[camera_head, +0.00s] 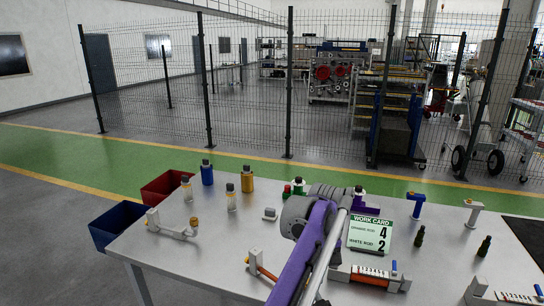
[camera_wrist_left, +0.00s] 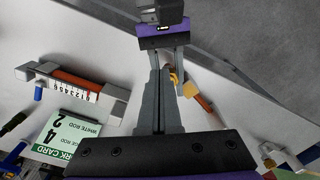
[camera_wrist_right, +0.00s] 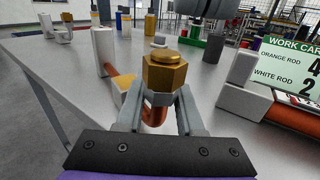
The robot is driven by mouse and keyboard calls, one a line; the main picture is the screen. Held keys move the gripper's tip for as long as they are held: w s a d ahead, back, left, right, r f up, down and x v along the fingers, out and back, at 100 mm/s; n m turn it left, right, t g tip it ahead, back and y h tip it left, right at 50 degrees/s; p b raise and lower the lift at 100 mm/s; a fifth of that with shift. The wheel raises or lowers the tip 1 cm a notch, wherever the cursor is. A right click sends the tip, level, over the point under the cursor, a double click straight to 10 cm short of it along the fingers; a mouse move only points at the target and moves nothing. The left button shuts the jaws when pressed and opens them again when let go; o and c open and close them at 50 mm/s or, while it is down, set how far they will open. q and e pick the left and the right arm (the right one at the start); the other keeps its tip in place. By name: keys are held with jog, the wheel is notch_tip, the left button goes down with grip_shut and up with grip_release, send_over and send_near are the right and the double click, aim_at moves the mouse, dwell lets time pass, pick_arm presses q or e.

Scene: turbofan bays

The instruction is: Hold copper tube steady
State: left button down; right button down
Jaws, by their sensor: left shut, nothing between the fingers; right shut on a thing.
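The copper tube (camera_wrist_right: 120,82) runs from a pale grey block (camera_wrist_right: 103,52) to a bend, topped by a brass hex nut (camera_wrist_right: 163,74). My right gripper (camera_wrist_right: 158,112) is shut on the tube's end, with its fingers on both sides just below the nut. The left wrist view also shows the tube (camera_wrist_left: 204,103), the nut (camera_wrist_left: 190,89) and my right gripper (camera_wrist_left: 181,72). My left gripper (camera_wrist_left: 158,68) is shut and empty, close beside the right fingers. In the head view the tube (camera_head: 264,272) is partly visible; my purple arm hides both fingertips.
A work card (camera_head: 370,235) stands right of the arm, with a holder carrying an orange rod and scale (camera_head: 369,277) in front. Another tube fixture (camera_head: 178,230) sits at the left. Bottles (camera_head: 207,173) stand along the back edge; red (camera_head: 163,188) and blue (camera_head: 112,225) bins adjoin the left edge.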

pick_arm(q)
jog(key=shift+f, duration=2)
jog(key=shift+w+a, duration=0.3)
jog(key=shift+w, duration=0.1)
jog(key=shift+a, duration=0.25)
pick_arm(e)
jog(key=shift+d, duration=0.1)
pick_arm(q)
jog(key=shift+s+a, duration=0.1)
jog(key=shift+a, duration=0.55)
jog(key=shift+a, duration=0.1)
jog(key=shift+s+r, duration=0.1)
jog(key=shift+s, duration=0.35)
notch_tip(320, 180, up, 6)
send_over(307, 286)
jog(key=s, duration=0.2)
